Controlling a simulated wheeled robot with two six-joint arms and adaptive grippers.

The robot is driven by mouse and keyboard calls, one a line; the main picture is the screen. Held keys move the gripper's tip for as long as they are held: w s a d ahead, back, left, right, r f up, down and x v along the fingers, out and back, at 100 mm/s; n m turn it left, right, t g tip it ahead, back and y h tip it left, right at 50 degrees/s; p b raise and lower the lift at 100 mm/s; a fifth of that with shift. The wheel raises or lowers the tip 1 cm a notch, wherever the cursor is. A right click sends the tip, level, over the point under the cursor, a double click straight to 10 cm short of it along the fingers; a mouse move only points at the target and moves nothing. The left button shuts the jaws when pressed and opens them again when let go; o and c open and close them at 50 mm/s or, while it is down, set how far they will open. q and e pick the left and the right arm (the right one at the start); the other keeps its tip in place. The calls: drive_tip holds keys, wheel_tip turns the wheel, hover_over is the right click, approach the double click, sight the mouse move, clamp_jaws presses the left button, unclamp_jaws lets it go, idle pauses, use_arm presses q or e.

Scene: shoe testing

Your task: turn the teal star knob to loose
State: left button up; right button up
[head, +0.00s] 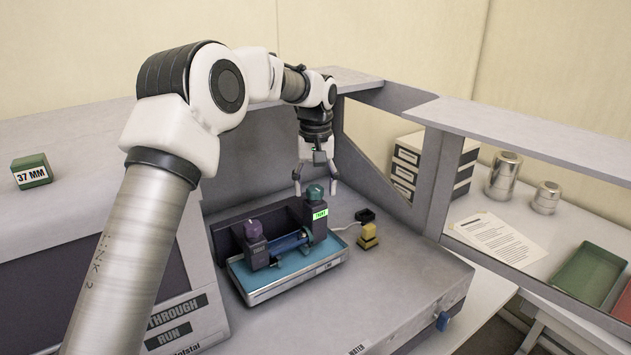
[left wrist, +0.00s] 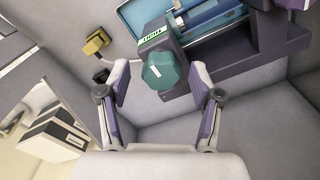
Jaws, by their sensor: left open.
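The teal star knob (head: 315,193) sits on top of the right post of a small device on a blue tray. In the left wrist view the knob (left wrist: 161,71) lies between the fingertips of the left gripper (left wrist: 160,78), with gaps on both sides. A white mark shows on the knob there. I cannot tell whether the fingertips are level with it. My right gripper is in neither view.
A purple knob (head: 253,229) tops the device's left post, with a blue roller (head: 289,243) between the posts. A yellow block (head: 368,236) stands right of the blue tray (head: 262,283). A grey wall (head: 378,185) rises behind. Bench in front is clear.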

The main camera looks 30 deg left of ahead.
use_arm(q)
drive_tip(key=shift+w+a+f, duration=0.1)
drive_tip(key=shift+w+f, duration=0.15)
drive_tip(key=shift+w, duration=0.2)
drive_tip(key=shift+s+r, duration=0.35)
drive_tip(key=shift+s, duration=0.2)
drive_tip(key=c, duration=1.1)
drive_tip(key=shift+w, duration=0.1)
drive_tip(key=shift+c, duration=0.2)
